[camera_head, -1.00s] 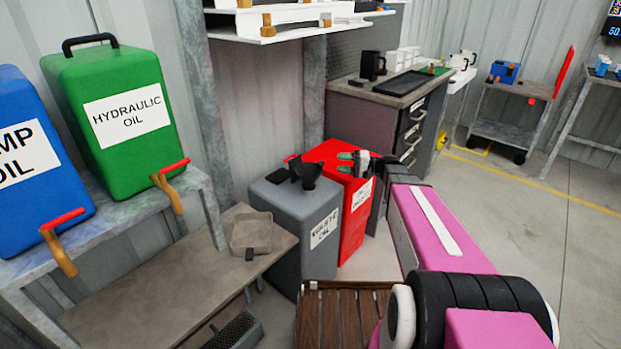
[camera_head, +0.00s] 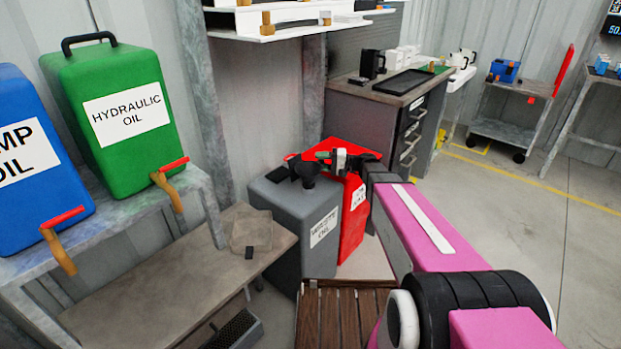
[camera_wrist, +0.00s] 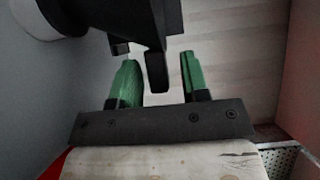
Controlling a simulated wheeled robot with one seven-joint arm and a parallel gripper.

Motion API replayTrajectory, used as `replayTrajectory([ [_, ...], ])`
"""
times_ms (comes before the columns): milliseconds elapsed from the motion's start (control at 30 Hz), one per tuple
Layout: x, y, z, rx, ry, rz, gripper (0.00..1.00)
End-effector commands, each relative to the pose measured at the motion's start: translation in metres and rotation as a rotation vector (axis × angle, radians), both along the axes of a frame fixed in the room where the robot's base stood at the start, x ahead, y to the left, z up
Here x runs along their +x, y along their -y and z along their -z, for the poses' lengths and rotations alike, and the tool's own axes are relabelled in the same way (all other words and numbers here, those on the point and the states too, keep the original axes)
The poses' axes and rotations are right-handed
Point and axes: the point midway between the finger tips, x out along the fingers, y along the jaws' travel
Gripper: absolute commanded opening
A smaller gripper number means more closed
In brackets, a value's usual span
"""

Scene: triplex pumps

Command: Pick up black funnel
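The black funnel (camera_head: 307,171) sits at the top right of the grey waste oil canister (camera_head: 290,212). In the wrist view the large black shape at the top (camera_wrist: 115,14) looks like the funnel, with a narrow part hanging down between my green fingertips. My gripper (camera_head: 322,155) is beside the funnel on its right, above the gap toward the red canister (camera_head: 350,215). In the wrist view my gripper (camera_wrist: 158,62) is open, with a visible gap to the right finger. Whether the left finger touches the black part is unclear.
A wooden slatted surface (camera_head: 345,315) lies in front of the canisters. A low bench (camera_head: 150,290) with a small tray stands left. Green (camera_head: 115,115) and blue (camera_head: 30,165) oil containers stand on a shelf. A workbench (camera_head: 395,95) is behind. Floor at right is clear.

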Motion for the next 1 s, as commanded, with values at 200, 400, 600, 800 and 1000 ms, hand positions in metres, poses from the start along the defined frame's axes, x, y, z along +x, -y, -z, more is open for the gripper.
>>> replayTrajectory([
  [200, 0.000, 0.000, 0.000, 0.000, 0.000, 0.000, 0.00],
  [400, 0.000, 0.000, 0.000, 0.000, 0.000, 0.000, 0.00],
  [600, 0.000, 0.000, -0.006, 0.000, 0.001, 0.000, 0.00],
  [800, -0.001, 0.000, -0.026, 0.000, 0.001, 0.000, 0.00],
  [1000, -0.017, -0.012, -0.052, 0.000, 0.001, -0.003, 0.00],
])
